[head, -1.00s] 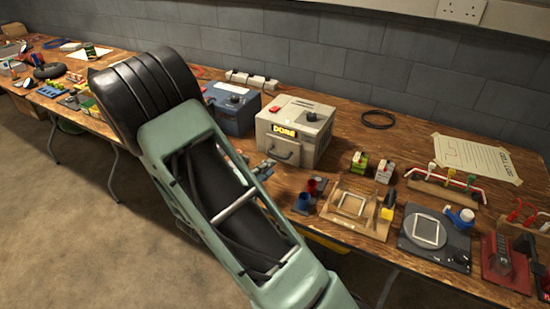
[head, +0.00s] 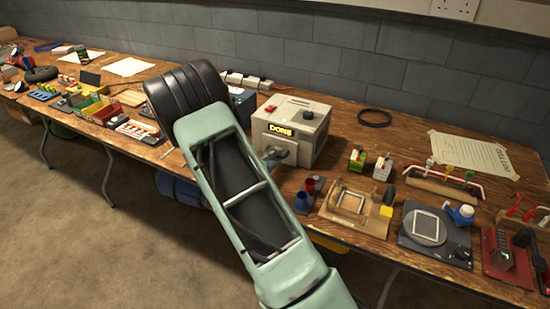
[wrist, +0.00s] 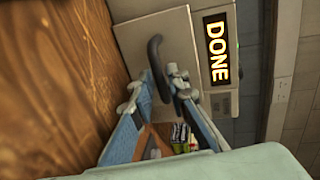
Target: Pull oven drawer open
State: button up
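The oven (head: 296,118) is a beige box on the bench with a lit yellow DONE display, which also shows in the wrist view (wrist: 216,48). Its drawer front (wrist: 178,35) carries a dark curved handle (wrist: 155,50) and looks closed. My gripper (wrist: 159,78) is at the handle, with one fingertip on each side of it. The fingers are apart, and I cannot tell whether either touches the handle. In the head view my gripper (head: 272,158) is at the oven's front, and my arm and fingers partly hide the drawer.
A blue-grey box (head: 243,105) is left of the oven, partly behind my arm. Open floor lies before the bench.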

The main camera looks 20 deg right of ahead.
grip_shut()
dwell(0.3)
jog(key=f+p+v, duration=0.1)
jog(key=v, duration=0.3)
jog(key=p+v, duration=0.1)
jog(key=v, duration=0.3)
jog(key=f+p+v, duration=0.1)
jog(key=p+v, duration=0.1)
jog(key=v, duration=0.3)
jog(key=shift+a+f, duration=0.25)
jog(key=shift+f, duration=0.15)
jog(key=shift+s+a+f, duration=0.1)
jog(key=shift+s+a, duration=0.2)
jog(key=shift+s, duration=0.05)
grip_release()
